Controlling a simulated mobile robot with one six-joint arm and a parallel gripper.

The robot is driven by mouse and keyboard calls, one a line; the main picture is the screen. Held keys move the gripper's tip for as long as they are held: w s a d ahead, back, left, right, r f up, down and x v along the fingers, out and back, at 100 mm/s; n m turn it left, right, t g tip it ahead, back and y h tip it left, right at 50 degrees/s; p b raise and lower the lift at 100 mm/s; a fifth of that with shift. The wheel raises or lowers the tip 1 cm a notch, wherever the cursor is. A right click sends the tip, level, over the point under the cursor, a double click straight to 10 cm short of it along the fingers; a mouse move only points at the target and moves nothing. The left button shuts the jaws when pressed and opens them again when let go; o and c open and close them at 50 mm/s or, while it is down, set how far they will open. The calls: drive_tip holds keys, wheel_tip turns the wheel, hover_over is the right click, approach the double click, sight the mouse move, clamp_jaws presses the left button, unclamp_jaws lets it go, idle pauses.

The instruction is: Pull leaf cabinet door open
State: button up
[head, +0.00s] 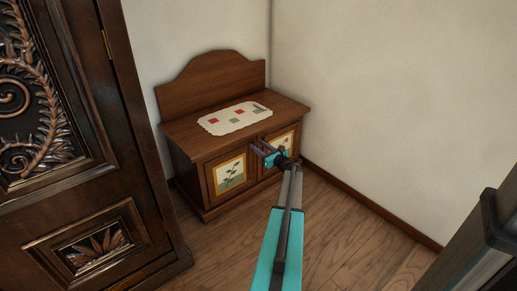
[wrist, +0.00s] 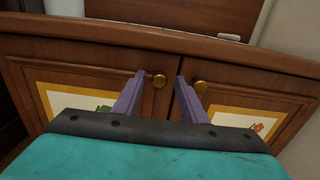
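The small wooden cabinet (head: 195,160) stands against the back wall, its two doors shut. The left door (head: 212,190) carries a framed picture of a green leafy plant; it also shows in the wrist view (wrist: 75,75). The right door (head: 270,170) has another framed picture, partly hidden by my arm. My gripper (head: 262,150) is in front of the doors near their meeting edges. In the wrist view, my gripper (wrist: 161,76) is open, with purple fingers apart. The left door's brass knob (wrist: 159,81) appears between the fingers; contact cannot be told. The right door's knob (wrist: 201,85) is right of the right finger.
A dark carved armoire (head: 75,150) stands close on the left. A patterned cloth (head: 234,118) lies on the cabinet top. The wooden floor (head: 345,235) in front and to the right is clear. A dark-edged object (head: 490,235) is at the lower right.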

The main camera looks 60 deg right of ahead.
clamp_jaws()
idle(0.4)
